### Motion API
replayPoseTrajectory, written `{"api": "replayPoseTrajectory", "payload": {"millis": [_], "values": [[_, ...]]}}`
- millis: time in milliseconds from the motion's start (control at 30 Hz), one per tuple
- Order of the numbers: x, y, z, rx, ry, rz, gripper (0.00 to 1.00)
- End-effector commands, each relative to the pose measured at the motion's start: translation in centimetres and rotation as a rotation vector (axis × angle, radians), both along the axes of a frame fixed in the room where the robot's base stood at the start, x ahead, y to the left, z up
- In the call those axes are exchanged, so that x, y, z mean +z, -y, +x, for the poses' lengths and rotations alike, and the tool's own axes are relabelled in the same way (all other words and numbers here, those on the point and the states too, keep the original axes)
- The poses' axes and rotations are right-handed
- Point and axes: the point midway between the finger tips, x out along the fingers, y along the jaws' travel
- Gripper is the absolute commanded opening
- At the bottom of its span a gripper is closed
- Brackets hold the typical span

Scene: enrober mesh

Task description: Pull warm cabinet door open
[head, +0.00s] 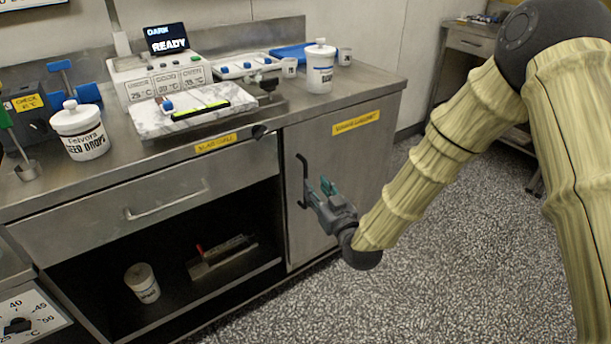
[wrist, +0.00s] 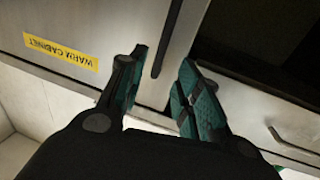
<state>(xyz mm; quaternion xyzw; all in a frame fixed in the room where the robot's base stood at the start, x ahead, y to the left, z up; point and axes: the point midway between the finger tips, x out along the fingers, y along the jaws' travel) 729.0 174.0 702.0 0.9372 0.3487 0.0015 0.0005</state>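The warm cabinet door (head: 345,150) is a grey steel panel at the right of the counter front, under a yellow label (head: 356,122). It looks shut, flush with the frame. Its dark vertical bar handle (head: 303,172) is near the door's left edge. My gripper (head: 317,190) is in front of the door at the handle's lower part. In the wrist view the handle (wrist: 168,38) runs between the two teal fingertips of my gripper (wrist: 164,58), with a gap on both sides. The fingers are open. I cannot tell whether either touches the handle.
A drawer (head: 150,195) and an open dark shelf with a white tub (head: 142,283) are left of the door. The counter holds a white jar (head: 320,68), a marble slab (head: 180,112) and a display unit (head: 166,40). The speckled floor (head: 450,250) to the right is clear.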

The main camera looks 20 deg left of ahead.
Motion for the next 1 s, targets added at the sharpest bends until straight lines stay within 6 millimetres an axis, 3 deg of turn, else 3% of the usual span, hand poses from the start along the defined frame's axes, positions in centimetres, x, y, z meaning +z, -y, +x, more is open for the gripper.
{"api": "replayPoseTrajectory", "payload": {"millis": [300, 500, 933, 1000], "values": [[-0.2, -3.4, 3.9, 0.000, 0.000, 0.000, 0.34], [-0.2, -4.8, 5.5, 0.000, -0.002, -0.001, 0.34], [-0.1, -5.3, 6.1, 0.000, -0.002, -0.001, 0.34], [-0.1, -5.3, 6.1, 0.000, -0.002, -0.001, 0.25]]}}
